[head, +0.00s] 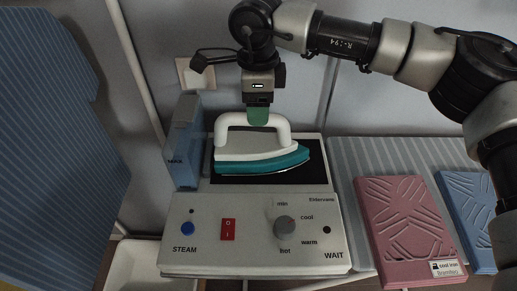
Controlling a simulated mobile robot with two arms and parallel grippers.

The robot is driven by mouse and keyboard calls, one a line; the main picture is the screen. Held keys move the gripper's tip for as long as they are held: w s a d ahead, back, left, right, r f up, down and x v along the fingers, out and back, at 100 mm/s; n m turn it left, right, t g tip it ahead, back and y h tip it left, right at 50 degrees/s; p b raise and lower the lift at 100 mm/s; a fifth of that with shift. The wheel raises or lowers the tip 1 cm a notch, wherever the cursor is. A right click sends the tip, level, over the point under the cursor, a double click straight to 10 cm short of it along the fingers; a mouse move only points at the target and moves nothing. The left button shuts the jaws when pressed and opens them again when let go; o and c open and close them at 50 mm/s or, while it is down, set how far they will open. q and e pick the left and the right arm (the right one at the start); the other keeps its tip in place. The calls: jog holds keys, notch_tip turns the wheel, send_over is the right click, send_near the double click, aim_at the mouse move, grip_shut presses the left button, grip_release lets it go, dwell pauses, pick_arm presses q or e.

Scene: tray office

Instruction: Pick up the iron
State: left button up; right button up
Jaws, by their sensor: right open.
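The iron (262,158) has a teal base and a white body with a white arched handle. It rests on the dark plate of the white ironing station (255,248). My right gripper (258,116) points down at the top of the handle. It is open, with a green fingertip showing at the handle's top bar; whether it touches the handle I cannot tell. My left gripper is not in the head view.
The station's front has a dial (286,228), a red switch (228,229) and a blue button (187,229). A blue-grey tank (183,142) stands at its left. A pink patterned block (408,228) and a blue one (468,205) lie at the right.

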jog(key=shift+w+f+p, duration=0.1)
jog(key=shift+f+p, duration=0.65)
jog(key=shift+f, duration=2.3)
jog(key=c, duration=1.1)
grip_shut()
jog(key=shift+w+r, duration=0.15)
